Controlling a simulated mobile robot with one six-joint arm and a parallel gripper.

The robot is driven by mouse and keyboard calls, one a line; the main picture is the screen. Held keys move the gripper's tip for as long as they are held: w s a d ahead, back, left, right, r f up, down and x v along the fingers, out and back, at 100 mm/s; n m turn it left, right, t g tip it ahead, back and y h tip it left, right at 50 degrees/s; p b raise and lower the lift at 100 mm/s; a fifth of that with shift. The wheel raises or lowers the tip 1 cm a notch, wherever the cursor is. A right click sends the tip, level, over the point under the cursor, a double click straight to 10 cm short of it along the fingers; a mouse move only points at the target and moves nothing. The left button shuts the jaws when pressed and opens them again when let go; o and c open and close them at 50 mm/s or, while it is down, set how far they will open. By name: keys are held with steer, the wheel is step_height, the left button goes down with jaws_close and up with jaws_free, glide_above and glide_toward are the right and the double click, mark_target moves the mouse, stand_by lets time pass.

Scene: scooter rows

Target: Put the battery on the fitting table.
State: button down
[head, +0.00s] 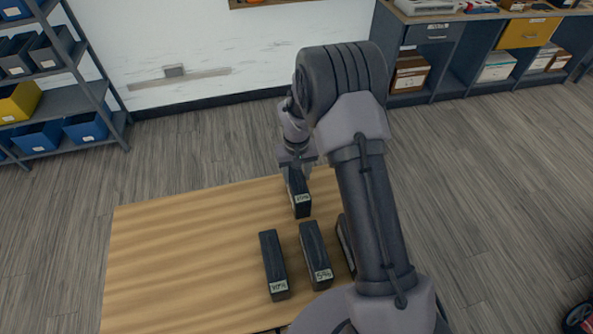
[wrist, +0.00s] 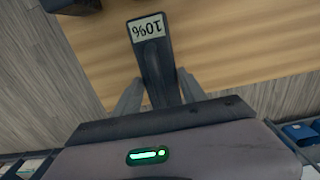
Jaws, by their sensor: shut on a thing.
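My gripper (head: 297,168) is shut on a dark, slim battery (head: 300,198), near the back edge of the wooden table (head: 165,250). In the wrist view the battery (wrist: 152,60) sits between the fingers (wrist: 158,90), and its white label reads 10%, upside down. I cannot tell whether it touches the tabletop. Two more dark batteries lie nearer on the table, one at left (head: 272,262) and one at right (head: 315,252), both with labels at their near ends. Another dark battery (head: 345,240) is partly hidden behind my arm.
The left part of the table is clear. A shelf rack (head: 75,90) with blue and yellow bins stands at the back left. A workbench (head: 470,40) with drawers and boxes stands at the back right. Open wooden floor (head: 480,180) lies between.

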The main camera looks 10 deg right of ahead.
steer(key=shift+w+f+b, duration=0.1)
steer(key=shift+f+b, duration=0.2)
steer(key=shift+f, duration=1)
steer(key=shift+f, duration=0.15)
steer(key=c, duration=0.6)
jaws_free()
steer(key=shift+c, duration=0.2)
